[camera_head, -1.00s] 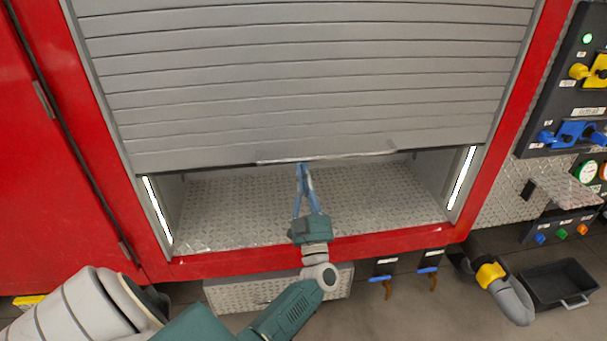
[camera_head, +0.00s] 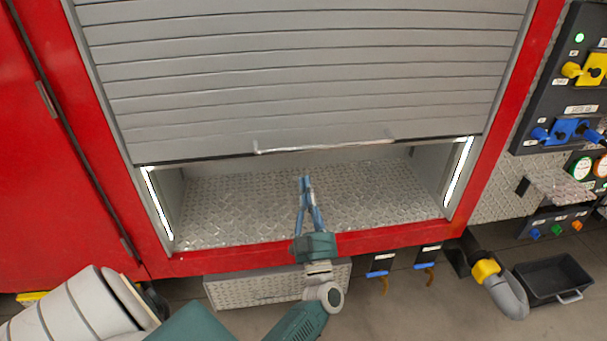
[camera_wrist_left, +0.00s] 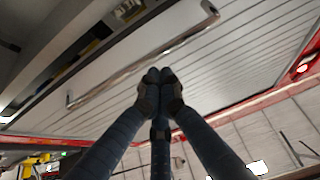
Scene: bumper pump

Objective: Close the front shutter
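The grey slatted front shutter (camera_head: 300,80) hangs most of the way down, with a gap between its bottom edge and the compartment floor. A metal bar handle (camera_head: 325,146) runs along its bottom edge. My left gripper (camera_head: 305,182) is below the handle, apart from it, with its blue fingers together and nothing seen between them. In the left wrist view the fingertips (camera_wrist_left: 160,78) meet, and the bar handle (camera_wrist_left: 140,55) passes beyond them. The shutter's slats (camera_wrist_left: 240,60) also show there. My right gripper is not in view.
The compartment's diamond-plate floor (camera_head: 380,200) is bare. A red frame (camera_head: 395,238) surrounds the opening, with lit strips at both sides. A control panel (camera_head: 570,90) stands at the right. A grey hose fitting (camera_head: 508,296) and black tray (camera_head: 555,280) are at the lower right.

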